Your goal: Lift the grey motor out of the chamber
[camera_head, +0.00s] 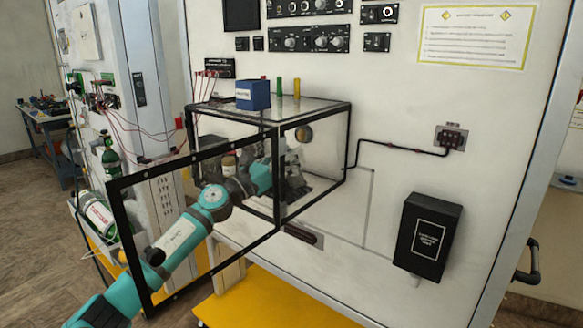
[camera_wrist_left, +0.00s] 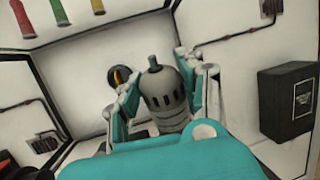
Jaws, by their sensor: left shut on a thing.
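The grey motor (camera_wrist_left: 163,98) is a ribbed cylinder with dark slots and a short shaft on top. In the left wrist view it stands between the fingers of my left gripper (camera_wrist_left: 165,88), which is shut on it. In the head view my left arm reaches into the clear, black-framed chamber (camera_head: 349,140) through its open front. My left gripper (camera_head: 292,172) shows there through the clear wall. The motor is hard to make out in the head view, and I cannot tell whether it touches the chamber floor. My right gripper is not in view.
The chamber's door (camera_head: 111,215) stands open at the left, beside my arm. A blue box (camera_head: 253,95) sits on the chamber's top. A black box (camera_head: 428,237) is on the panel at the right. A yellow surface (camera_head: 275,300) lies below.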

